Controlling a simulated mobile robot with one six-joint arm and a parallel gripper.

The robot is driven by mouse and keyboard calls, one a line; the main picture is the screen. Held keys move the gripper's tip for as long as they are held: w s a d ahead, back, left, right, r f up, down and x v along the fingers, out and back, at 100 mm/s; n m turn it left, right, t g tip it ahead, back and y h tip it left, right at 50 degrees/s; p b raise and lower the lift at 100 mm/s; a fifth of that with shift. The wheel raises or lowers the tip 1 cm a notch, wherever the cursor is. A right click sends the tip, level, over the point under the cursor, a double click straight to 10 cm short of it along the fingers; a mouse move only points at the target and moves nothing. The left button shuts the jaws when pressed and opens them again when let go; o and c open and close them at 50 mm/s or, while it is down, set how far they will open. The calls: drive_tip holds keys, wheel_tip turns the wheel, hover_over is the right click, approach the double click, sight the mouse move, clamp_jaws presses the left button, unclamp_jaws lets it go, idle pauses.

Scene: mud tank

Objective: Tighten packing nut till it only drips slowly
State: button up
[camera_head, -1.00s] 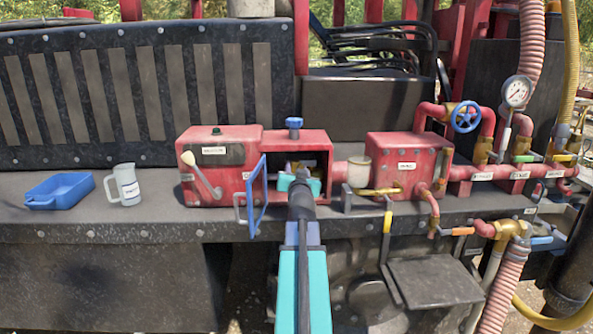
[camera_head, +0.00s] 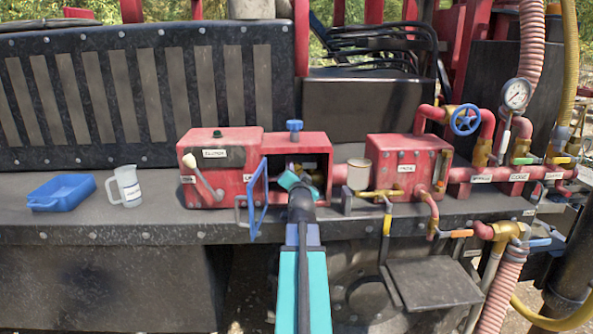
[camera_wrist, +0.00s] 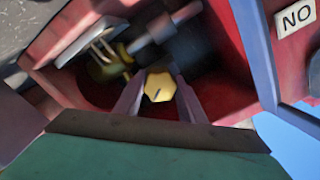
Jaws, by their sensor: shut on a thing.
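The packing nut (camera_wrist: 160,87) is a yellow hexagonal piece with a dark mark on its face, seen in the wrist view between my fingertips. My gripper (camera_wrist: 160,95) is shut on it, a finger on each side. In the head view my gripper (camera_head: 290,181) reaches into the open red housing (camera_head: 313,138) and is rolled to a tilt. The arm hides the nut in the head view. I cannot see any drip in these frames.
A blue-framed door (camera_head: 258,197) stands open left of the housing opening. A blue tray (camera_head: 62,190) and a white jug (camera_head: 127,186) stand on the deck at left. A red box (camera_head: 408,160) with brass valves and pipes is to the right.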

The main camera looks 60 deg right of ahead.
drive_tip(key=shift+m+p, duration=0.3)
drive_tip(key=shift+m, duration=0.8)
drive_tip(key=o, duration=1)
drive_tip(key=shift+o, duration=0.2)
drive_tip(key=shift+s+a, duration=0.1)
drive_tip(key=shift+a, duration=0.05)
drive_tip(key=b+v, duration=0.3)
drive_tip(key=v, duration=0.2)
drive_tip(key=shift+a+f, duration=0.1)
drive_tip(key=shift+a, duration=0.1)
